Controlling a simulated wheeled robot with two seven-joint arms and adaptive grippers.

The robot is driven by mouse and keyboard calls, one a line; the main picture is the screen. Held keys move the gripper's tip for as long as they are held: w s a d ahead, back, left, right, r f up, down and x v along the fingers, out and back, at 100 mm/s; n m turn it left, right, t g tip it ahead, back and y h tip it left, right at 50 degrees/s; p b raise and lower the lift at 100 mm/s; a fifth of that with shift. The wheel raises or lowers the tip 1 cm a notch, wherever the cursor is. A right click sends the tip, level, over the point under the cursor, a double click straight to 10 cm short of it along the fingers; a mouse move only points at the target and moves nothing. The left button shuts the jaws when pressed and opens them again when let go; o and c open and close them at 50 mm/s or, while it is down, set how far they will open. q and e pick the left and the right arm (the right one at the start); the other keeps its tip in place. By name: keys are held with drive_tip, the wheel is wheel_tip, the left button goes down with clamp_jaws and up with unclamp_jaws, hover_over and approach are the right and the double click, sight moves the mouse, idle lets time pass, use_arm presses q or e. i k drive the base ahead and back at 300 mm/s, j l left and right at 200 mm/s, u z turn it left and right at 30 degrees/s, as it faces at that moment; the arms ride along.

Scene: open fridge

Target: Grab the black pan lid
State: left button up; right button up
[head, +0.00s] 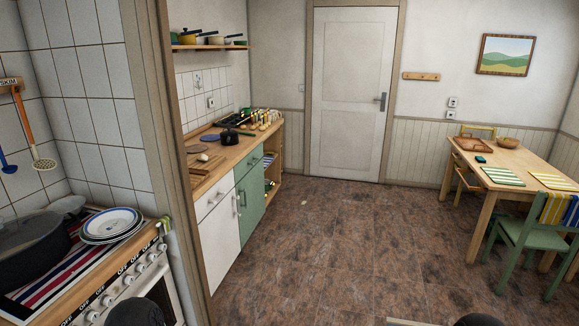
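A large dark pan (35,262) stands at the left edge, partly cut off by the frame. A dark lid (25,228) appears to lie on top of it. A smaller black pot (229,138) sits on the far wooden counter; whether it has a separate lid is too small to tell. Neither of my grippers is in view; only dark rounded parts, likely of my arms, show at the bottom edge.
Stacked plates (110,226) sit on a striped cloth (65,277) beside the large pan, above the white stove (150,270). A door frame (165,150) stands right of the stove. The tiled floor (330,240) is clear up to the table (520,166) at right.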

sight(226, 133)
drive_tip(key=i, duration=2.05)
drive_tip(key=i+u, duration=0.15)
drive_tip(key=i, duration=0.3)
drive_tip(key=i+l+u, duration=0.15)
drive_tip(key=i, duration=0.3)
drive_tip(key=i+l+u, duration=0.15)
drive_tip(key=i, duration=0.3)
drive_tip(key=i+l+u, duration=0.1)
drive_tip(key=i, duration=0.35)
drive_tip(key=i+l+u, duration=0.2)
drive_tip(key=u, duration=0.25)
drive_tip(key=i+l+u, duration=0.55)
drive_tip(key=u, duration=0.3)
drive_tip(key=i+l+u, duration=0.15)
drive_tip(key=l+u, duration=0.25)
drive_tip(key=l, duration=0.15)
drive_tip(key=l+u, duration=0.45)
drive_tip(key=i, duration=0.05)
